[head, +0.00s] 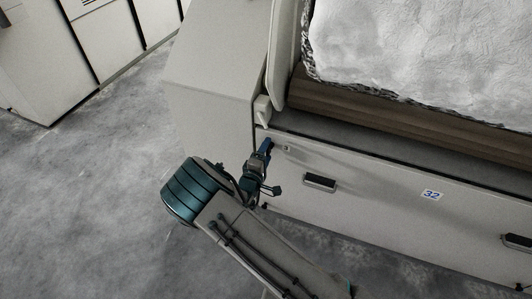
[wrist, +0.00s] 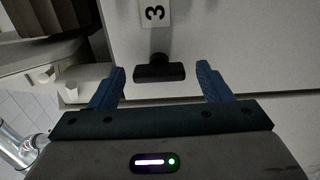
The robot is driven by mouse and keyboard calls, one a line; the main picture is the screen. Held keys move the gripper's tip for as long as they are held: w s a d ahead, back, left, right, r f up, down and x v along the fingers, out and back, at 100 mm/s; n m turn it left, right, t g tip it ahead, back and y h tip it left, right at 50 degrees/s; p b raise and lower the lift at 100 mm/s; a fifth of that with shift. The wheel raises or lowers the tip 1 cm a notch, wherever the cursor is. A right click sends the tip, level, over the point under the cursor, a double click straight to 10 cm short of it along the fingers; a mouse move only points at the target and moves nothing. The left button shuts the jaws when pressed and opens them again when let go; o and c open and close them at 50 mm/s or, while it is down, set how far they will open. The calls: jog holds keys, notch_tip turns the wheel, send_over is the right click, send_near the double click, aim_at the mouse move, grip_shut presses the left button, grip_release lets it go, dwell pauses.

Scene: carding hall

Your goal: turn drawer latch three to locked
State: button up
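Drawer latch three shows in the wrist view as a black bar (wrist: 160,72) with a small stub above it. It lies crosswise in the picture, under a white label (wrist: 154,13) with a 3 turned sideways. My gripper (wrist: 162,76) is open, with one blue finger on each side of the latch and a visible gap at both ends. I cannot tell how deep the fingers reach around it. In the head view my gripper (head: 267,144) is at the upper left of a pale drawer front (head: 380,205). The latch is hidden there behind the fingers.
The drawer front has a black handle (head: 320,182) and a label 32 (head: 432,195). Above it are a brown roller (head: 390,112) and white fibre (head: 420,45). Pale cabinets (head: 95,45) stand at the far left. The grey floor (head: 90,190) at left is clear.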

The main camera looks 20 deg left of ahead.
jog(key=s+a+p, duration=0.1)
jog(key=s+p, duration=0.1)
jog(key=s, duration=1.1)
jog(key=shift+s, duration=0.4)
